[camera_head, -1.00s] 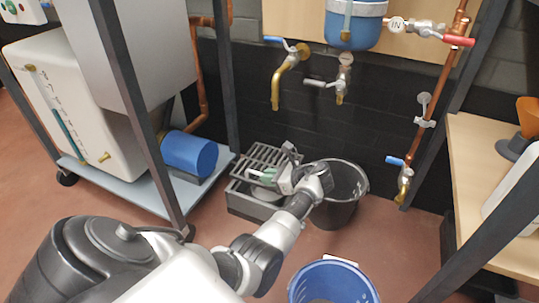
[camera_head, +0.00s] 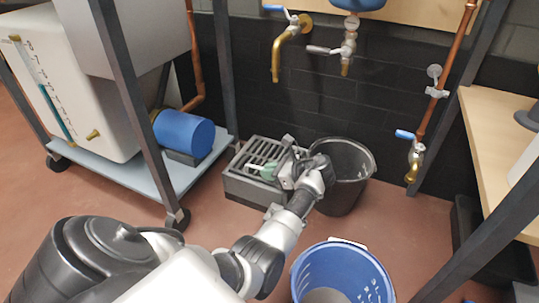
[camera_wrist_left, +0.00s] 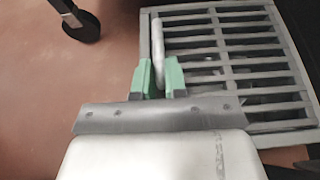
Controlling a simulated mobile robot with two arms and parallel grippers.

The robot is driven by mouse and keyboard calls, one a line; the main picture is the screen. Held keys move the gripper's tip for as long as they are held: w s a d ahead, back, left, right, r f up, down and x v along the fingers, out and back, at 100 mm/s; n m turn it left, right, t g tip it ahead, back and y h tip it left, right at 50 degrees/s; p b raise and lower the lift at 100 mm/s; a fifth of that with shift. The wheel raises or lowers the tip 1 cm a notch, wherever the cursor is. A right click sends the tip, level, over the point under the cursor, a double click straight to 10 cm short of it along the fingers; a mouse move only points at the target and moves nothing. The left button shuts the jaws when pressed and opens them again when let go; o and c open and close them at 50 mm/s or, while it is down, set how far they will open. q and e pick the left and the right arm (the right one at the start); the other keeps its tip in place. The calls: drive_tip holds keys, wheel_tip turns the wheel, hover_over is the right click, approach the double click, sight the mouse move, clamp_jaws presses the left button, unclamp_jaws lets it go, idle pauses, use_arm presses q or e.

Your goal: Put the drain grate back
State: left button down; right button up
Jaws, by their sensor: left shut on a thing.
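The grey slatted drain grate (camera_head: 258,150) lies about level at the top of the grey drain box (camera_head: 250,190) on the floor. Whether it is fully seated cannot be told. My left gripper (camera_head: 268,171) is at the grate's near right part, its green fingertips shut on the grate's raised handle. In the left wrist view the fingertips (camera_wrist_left: 160,78) close on the light handle bar, and the grate (camera_wrist_left: 265,75) spreads to the right with its frame edge at the left. My right gripper is not in view.
A black bucket (camera_head: 345,165) stands close right of the drain box, beside my left wrist. A blue bucket (camera_head: 335,275) stands nearer on the floor. A wheeled cart with a blue cylinder (camera_head: 185,135) is at the left. Brass taps (camera_head: 277,60) hang on the wall above.

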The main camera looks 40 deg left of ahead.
use_arm(q)
drive_tip(key=shift+f, duration=0.55)
idle(0.4)
drive_tip(key=c, duration=1.1)
unclamp_jaws()
